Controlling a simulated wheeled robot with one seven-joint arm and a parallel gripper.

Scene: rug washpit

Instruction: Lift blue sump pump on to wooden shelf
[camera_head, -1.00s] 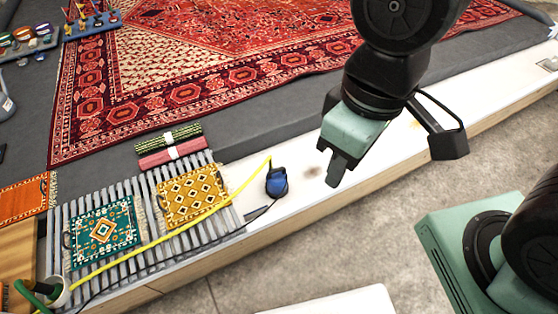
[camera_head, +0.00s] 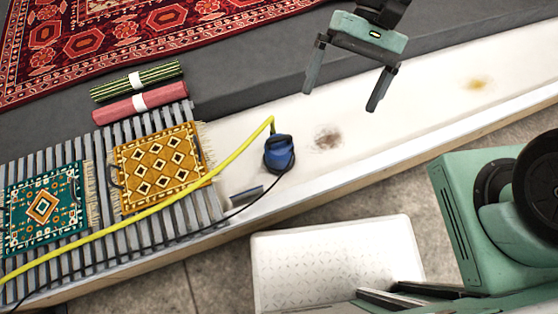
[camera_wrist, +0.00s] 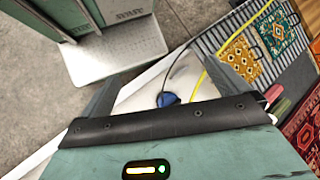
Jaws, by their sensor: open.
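The blue sump pump (camera_head: 279,154) stands on the white pit floor, just right of the slatted grating. A yellow hose (camera_head: 150,210) rises from its top and runs left, and a black cable trails from it. My gripper (camera_head: 340,100) is open and empty, above and to the right of the pump, apart from it. In the wrist view the pump (camera_wrist: 168,99) shows small between the fingers, partly hidden by the gripper body.
A gold patterned mat (camera_head: 160,168) and a green one (camera_head: 44,208) lie on the grating (camera_head: 100,180). Two rolled rugs (camera_head: 140,103) lie behind. A white platform (camera_head: 330,262) is in front of the wood-edged pit wall. The pit floor right of the pump is clear, with stains.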

